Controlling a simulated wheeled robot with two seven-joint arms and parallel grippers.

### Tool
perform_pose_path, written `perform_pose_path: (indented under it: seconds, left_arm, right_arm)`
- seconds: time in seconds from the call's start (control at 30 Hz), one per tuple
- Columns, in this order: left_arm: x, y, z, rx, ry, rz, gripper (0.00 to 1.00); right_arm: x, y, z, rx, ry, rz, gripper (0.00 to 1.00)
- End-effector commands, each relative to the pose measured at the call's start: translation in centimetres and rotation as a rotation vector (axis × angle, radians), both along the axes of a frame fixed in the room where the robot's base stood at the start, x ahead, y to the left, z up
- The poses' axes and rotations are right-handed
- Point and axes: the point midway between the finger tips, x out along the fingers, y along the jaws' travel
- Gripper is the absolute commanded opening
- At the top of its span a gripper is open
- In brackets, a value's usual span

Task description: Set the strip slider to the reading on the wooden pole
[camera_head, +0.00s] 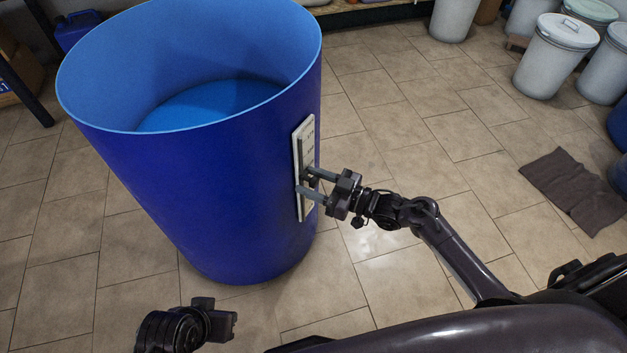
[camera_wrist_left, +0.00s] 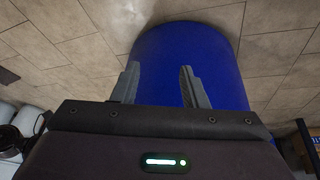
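A white scale strip (camera_head: 304,150) with dark marks stands upright on the right side of the blue drum (camera_head: 210,190). A small dark slider (camera_head: 310,183) sits on the strip's lower half. My right gripper (camera_head: 306,180) reaches the strip from the right, its two grey fingers apart, one above and one below the slider; whether they touch it is unclear. My left gripper (camera_head: 222,318) is low in front of the drum. The left wrist view shows its fingers (camera_wrist_left: 160,75) spread and empty, with the drum (camera_wrist_left: 205,55) beyond them. No wooden pole is in view.
The drum is open on top, with a lighter blue surface (camera_head: 205,105) inside. White lidded drums (camera_head: 555,60) stand at the back right. A brown mat (camera_head: 575,190) lies on the tiled floor at right. The floor between mat and drum is clear.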

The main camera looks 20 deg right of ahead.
Motion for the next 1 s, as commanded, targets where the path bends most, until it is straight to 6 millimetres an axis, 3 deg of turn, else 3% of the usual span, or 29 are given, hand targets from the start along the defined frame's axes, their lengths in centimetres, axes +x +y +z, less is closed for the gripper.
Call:
perform_pose_path:
  seconds: [0.27, 0.7, 1.0]
  left_arm:
    - [0.0, 0.0, 0.1, 0.0, 0.0, 0.0, 0.4]
    - [-0.5, 1.3, 0.5, 0.036, 0.06, 0.022, 0.4]
    - [-0.2, 1.6, 0.4, 0.043, 0.064, 0.026, 0.4]
  right_arm:
    - [-0.2, -0.5, 0.0, -0.003, 0.0, -0.004, 0.46]
    - [-4.7, -5.2, 0.0, -0.003, 0.0, -0.002, 0.46]
    - [-5.3, -5.7, 0.0, 0.0, -0.001, 0.0, 0.46]
